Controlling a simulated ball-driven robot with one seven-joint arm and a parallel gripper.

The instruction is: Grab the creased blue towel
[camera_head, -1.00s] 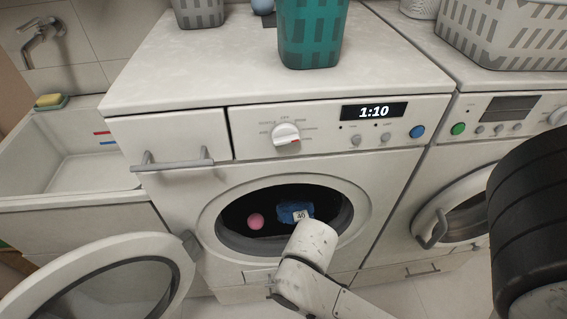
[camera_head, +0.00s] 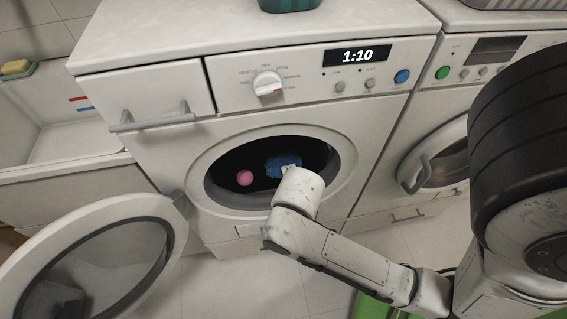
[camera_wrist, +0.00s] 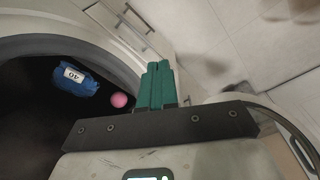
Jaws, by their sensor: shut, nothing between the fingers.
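The creased blue towel (camera_head: 283,165) lies inside the dark drum of the open washing machine (camera_head: 220,145). In the wrist view the towel (camera_wrist: 76,80) is at the upper left and bears a white tag reading 40. My gripper (camera_wrist: 157,82) has green fingers that are shut and empty. They are to the right of the towel in the wrist view, apart from it, over the machine's door rim. In the head view my arm hides the gripper and the lower edge of the towel.
A pink ball (camera_head: 244,178) lies in the drum left of the towel; the wrist view also shows it (camera_wrist: 119,100). The round door (camera_head: 95,262) hangs open at the lower left. A second washer (camera_head: 436,165) with a closed door stands on the right.

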